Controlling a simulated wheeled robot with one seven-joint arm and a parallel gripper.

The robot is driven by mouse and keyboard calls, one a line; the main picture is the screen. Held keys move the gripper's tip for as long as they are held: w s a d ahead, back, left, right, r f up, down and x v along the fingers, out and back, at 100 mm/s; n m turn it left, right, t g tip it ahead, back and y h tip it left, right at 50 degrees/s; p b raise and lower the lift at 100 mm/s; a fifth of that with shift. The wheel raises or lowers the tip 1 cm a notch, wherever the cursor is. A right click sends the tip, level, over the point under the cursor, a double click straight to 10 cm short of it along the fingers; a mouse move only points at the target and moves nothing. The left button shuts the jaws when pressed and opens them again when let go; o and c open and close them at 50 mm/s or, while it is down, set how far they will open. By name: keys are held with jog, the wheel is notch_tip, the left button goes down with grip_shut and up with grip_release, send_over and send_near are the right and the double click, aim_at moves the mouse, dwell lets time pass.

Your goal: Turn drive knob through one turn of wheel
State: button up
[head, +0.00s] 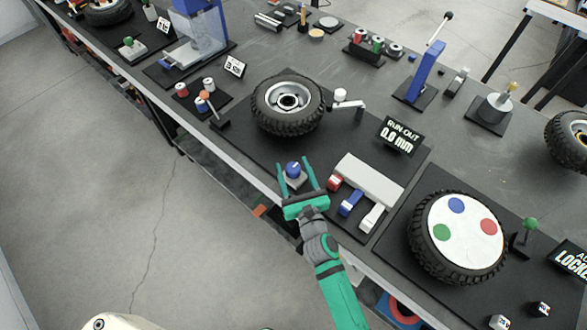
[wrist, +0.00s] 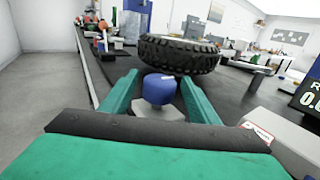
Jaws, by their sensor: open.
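The drive knob (head: 293,169) is blue on a grey base, near the front edge of the dark bench. The wheel (head: 288,102) is a black knobbly tyre with a silver rim, lying flat behind the knob. My green gripper (head: 296,178) is open, with one finger on each side of the knob. In the wrist view the knob (wrist: 159,88) stands between the two fingers (wrist: 160,92), with a gap visible at each side. The wheel (wrist: 179,53) shows behind it. A black sign (head: 401,136) reads "RUN OUT 0.0 mm".
A grey block (head: 369,180) with red, blue and white levers stands right of my gripper. A white-capped gauge arm (head: 347,101) sits at the wheel's right side. Another wheel (head: 458,237) with coloured discs is at the lower right. A small stand with an orange ball (head: 204,95) is left.

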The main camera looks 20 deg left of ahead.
jog(key=shift+s+d, duration=0.1)
jog(key=v, duration=1)
jog(key=shift+s+d, duration=0.2)
jog(key=shift+s, duration=0.05)
dwell(0.4)
